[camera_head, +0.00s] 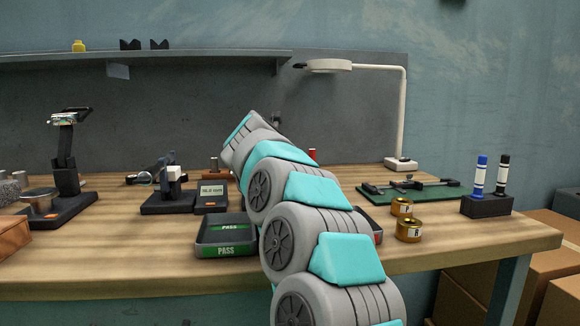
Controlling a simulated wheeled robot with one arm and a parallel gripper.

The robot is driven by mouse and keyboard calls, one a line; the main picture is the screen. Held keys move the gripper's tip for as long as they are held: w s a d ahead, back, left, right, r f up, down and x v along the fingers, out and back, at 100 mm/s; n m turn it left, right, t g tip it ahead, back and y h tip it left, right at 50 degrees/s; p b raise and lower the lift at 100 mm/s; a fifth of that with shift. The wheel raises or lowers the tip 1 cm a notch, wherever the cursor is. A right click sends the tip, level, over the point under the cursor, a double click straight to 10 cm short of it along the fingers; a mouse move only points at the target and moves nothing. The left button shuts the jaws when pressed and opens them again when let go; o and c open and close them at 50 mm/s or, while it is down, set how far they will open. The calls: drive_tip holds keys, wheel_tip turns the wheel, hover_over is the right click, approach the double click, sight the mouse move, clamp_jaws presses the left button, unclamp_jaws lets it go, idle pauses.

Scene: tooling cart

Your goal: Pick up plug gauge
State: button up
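I cannot pick out the plug gauge for certain. A small upright red piece (312,154) shows just right of my arm at the back of the bench, its lower part hidden by the arm. A short dark post on a copper-brown base (214,168) stands left of the arm. Either could belong to a gauge; they are too small to tell. My grey and teal arm rises from the bottom centre and reaches over the bench. My gripper is hidden behind the arm, so its fingers and anything in them do not show.
A green-labelled PASS tray (225,250) sits left of my arm, near the front edge. Two brass rings (408,230), a green mat (432,193) and a marker holder (487,206) are on the right. A lamp (402,115) stands behind. A dark stand (64,170) is at left.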

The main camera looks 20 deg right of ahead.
clamp_jaws()
idle(0.5)
